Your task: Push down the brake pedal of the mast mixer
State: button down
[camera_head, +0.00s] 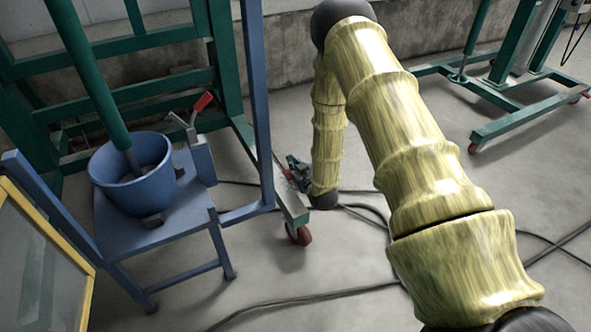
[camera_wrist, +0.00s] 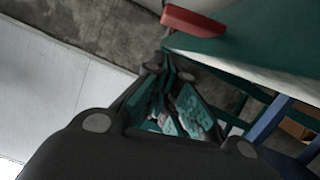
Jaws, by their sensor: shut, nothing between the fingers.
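The mast mixer has a green frame and a low green leg (camera_head: 270,178) that ends at a red caster (camera_head: 298,234). In the wrist view the red brake pedal (camera_wrist: 193,21) sticks out from the end of the green leg (camera_wrist: 255,50), just beyond my fingertips. A small red patch beside my gripper (camera_head: 297,170) in the head view seems to be this pedal. My gripper (camera_wrist: 168,72) is shut and empty, low over the floor by the leg. I see a gap to the pedal in the wrist view, but its depth is unclear.
A blue bucket (camera_head: 118,190) sits on a blue stand (camera_head: 185,212) at the left, near a red-handled clamp (camera_head: 203,103). Black cables (camera_head: 350,291) cross the floor. Another green wheeled frame (camera_head: 520,121) stands at the right. A concrete wall (camera_head: 285,60) runs behind.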

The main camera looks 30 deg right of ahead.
jog(key=shift+d+f+b, duration=0.2)
jog(key=shift+f+b, duration=0.4)
jog(key=shift+f, duration=0.55)
jog(key=shift+d+p, duration=0.1)
jog(key=shift+p, duration=0.4)
